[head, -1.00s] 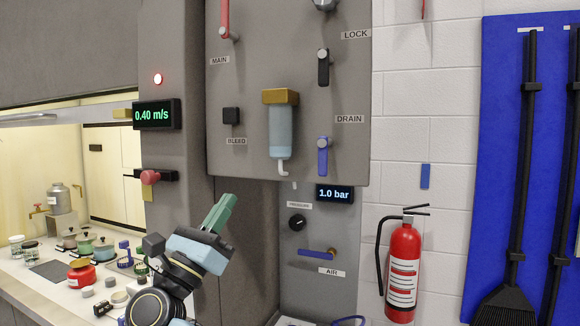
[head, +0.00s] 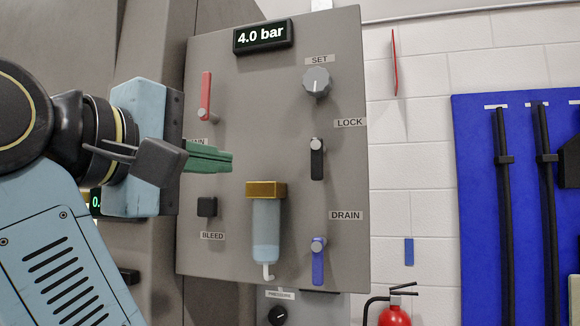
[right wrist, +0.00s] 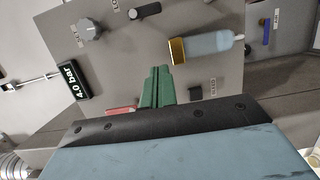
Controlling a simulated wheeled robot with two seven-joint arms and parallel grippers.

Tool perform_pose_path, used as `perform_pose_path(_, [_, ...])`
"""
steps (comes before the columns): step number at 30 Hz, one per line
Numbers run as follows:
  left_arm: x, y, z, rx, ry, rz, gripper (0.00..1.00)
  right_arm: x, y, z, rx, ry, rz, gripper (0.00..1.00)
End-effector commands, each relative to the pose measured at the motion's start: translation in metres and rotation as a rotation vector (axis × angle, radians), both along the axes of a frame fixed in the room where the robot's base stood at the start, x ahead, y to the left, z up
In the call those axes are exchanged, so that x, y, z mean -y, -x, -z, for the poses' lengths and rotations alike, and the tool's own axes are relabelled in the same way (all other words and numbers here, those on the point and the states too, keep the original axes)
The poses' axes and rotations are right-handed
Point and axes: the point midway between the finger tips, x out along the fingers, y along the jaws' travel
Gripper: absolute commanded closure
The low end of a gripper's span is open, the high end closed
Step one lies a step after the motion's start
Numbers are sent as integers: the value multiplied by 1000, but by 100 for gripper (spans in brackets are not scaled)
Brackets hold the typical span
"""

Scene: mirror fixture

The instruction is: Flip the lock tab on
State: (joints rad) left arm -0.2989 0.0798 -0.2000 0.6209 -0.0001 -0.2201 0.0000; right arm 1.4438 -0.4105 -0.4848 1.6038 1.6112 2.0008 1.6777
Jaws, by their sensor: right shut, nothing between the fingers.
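The lock tab is a short black lever (head: 317,162) on the grey panel, just below the LOCK label (head: 350,123). It hangs straight down from a light grey pivot at its top. It also shows at the top edge of the right wrist view as a black tab (right wrist: 147,11). My right gripper (head: 231,161) has green fingers shut together with nothing between them. It is in front of the panel's left half, left of the lock tab and apart from it. In the right wrist view its fingertips (right wrist: 161,69) point toward the panel. My left gripper is not in view.
The panel also carries a grey SET knob (head: 316,82), a red lever (head: 206,95), a black BLEED knob (head: 207,207), a gold-capped clear bowl (head: 266,225) and a blue DRAIN lever (head: 318,262). A display (head: 263,37) reads 4.0 bar. Space before the panel's right half is clear.

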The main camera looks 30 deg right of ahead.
Motion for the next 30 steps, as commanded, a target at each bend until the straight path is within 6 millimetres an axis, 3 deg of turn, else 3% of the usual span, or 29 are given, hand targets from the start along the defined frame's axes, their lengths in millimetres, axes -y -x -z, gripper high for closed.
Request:
perform_pose_path(8, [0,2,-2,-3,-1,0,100,13,-7,0,-4,-1,2,100])
perform_pose_path(21, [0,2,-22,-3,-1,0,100,96,-45,-2,-2,3,8,100])
perform_pose_path(30, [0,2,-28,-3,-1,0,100,114,-18,-1,-1,3,3,100])
